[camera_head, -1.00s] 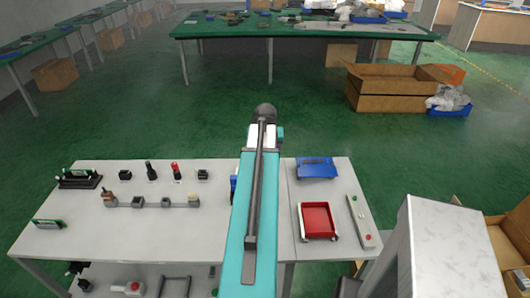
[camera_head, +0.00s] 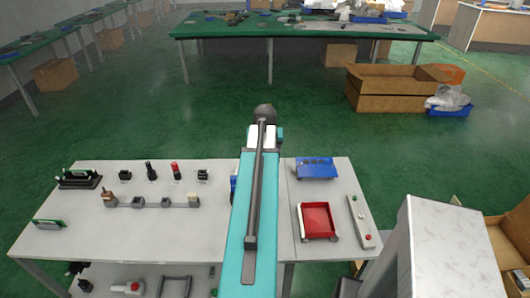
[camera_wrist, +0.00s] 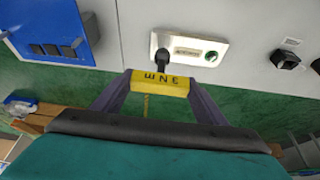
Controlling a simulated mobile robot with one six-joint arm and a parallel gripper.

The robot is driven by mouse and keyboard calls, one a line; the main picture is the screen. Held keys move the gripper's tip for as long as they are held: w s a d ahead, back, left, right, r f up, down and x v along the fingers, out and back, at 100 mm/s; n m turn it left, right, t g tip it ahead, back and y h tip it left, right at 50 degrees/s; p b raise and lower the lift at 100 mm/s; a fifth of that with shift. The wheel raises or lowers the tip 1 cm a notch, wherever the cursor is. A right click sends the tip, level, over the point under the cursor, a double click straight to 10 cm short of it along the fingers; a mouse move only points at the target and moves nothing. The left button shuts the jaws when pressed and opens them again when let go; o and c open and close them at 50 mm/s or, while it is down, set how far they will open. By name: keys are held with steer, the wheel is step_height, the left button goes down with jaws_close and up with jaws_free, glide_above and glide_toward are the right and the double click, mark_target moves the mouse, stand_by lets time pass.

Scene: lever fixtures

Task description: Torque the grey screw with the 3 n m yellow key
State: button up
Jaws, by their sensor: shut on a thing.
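In the wrist view my gripper (camera_wrist: 160,92) is shut on the yellow key (camera_wrist: 147,77), a yellow block whose "3 N M" marking appears upside down. The key's short black shaft (camera_wrist: 162,57) points at the left part of a light metal plate (camera_wrist: 223,46). Its tip overlaps the plate in the picture; I cannot tell whether it touches. I cannot make out the grey screw; the key may cover that spot. In the head view my own arm hides the gripper and the key.
A blue fixture with dark squares (camera_wrist: 58,30) lies left of the plate; it shows in the head view (camera_head: 316,168). A black knob (camera_wrist: 285,59) is to the right. In the head view a red tray (camera_head: 318,218) and a strip with buttons (camera_head: 362,220) stand on the right tabletop.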

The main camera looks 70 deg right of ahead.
steer(key=shift+f+b, duration=0.45)
steer(key=shift+f, duration=0.35)
steer(key=shift+m, duration=0.4)
steer(key=shift+m+g, duration=0.7)
steer(key=shift+m, duration=0.7)
steer(key=shift+r, duration=0.2)
steer(key=shift+r+p, duration=1.5)
steer(key=shift+r, duration=0.85)
steer(key=shift+w, duration=0.1)
